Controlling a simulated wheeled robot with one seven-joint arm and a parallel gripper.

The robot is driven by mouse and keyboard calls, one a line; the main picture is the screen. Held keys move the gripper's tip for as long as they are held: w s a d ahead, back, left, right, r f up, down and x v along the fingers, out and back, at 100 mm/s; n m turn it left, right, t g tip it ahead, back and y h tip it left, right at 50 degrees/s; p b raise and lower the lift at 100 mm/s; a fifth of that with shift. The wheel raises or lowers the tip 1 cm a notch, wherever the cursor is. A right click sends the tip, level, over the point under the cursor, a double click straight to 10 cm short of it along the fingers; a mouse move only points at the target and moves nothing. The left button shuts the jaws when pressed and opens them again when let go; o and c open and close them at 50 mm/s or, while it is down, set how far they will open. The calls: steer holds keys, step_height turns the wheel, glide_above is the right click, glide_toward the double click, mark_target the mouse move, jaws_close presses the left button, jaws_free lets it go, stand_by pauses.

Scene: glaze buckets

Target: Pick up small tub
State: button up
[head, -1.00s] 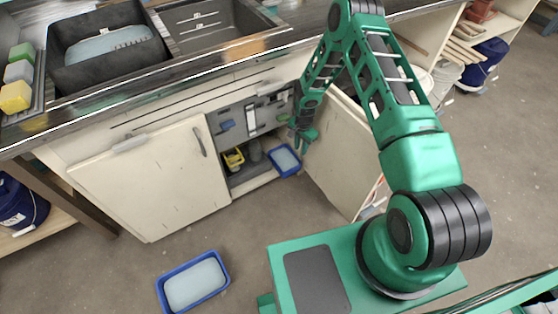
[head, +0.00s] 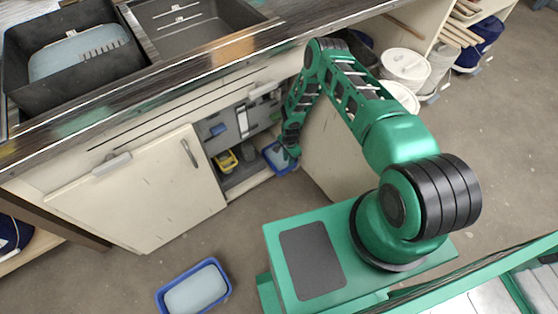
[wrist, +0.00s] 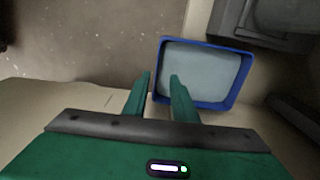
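The small tub is likely the blue-rimmed tub (head: 277,168) with pale contents at the right end of the open sink cabinet. It also shows in the wrist view (wrist: 208,105), just beyond my fingers. My gripper (head: 291,153) is at the tub's right side in the head view and partly covers it. In the wrist view my gripper (wrist: 160,77) is open, its two fingertips either side of the tub's left rim. I cannot tell whether they touch it. A larger-looking blue tub (head: 228,284) with pale contents sits on the floor in front.
A yellow container (head: 227,160) stands left of the tub in the cabinet. The left cabinet door (head: 150,190) and right door (head: 340,155) stand open around the opening. The countertop (head: 150,95) with sinks overhangs it. Buckets (head: 405,68) stand beyond the right door.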

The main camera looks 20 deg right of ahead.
steer(key=shift+s+d+f, duration=0.1)
steer(key=shift+s+f, duration=0.05)
steer(key=shift+f, duration=1.2)
steer(key=shift+s+f, duration=0.15)
steer(key=shift+f, duration=1.2)
jaws_close()
steer(key=shift+w, duration=0.1)
